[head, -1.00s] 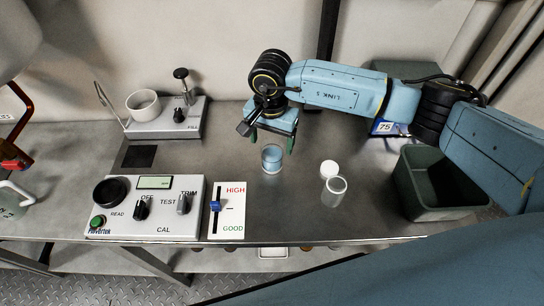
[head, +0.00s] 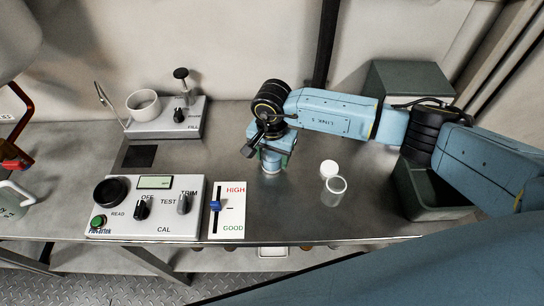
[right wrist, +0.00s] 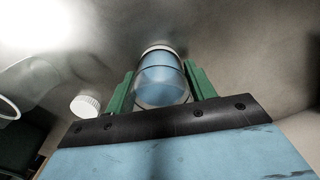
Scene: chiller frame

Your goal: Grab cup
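The cup is a small clear glass with blue liquid (head: 271,168), standing upright on the metal bench. In the right wrist view the cup (right wrist: 161,82) lies between the two green fingers. My right gripper (head: 272,158) is pointed down over the cup, with its fingers on either side. The fingers look open, with narrow gaps beside the cup; contact is hard to judge. The gripper body hides the cup's upper part in the head view. My left gripper is not in view.
A clear jar (head: 335,190) and a white lid (head: 328,168) stand just right of the cup. A dark green bin (head: 425,200) is farther right. A control panel (head: 150,205), a slider card (head: 228,210) and a filling device with a white cup (head: 143,105) are left.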

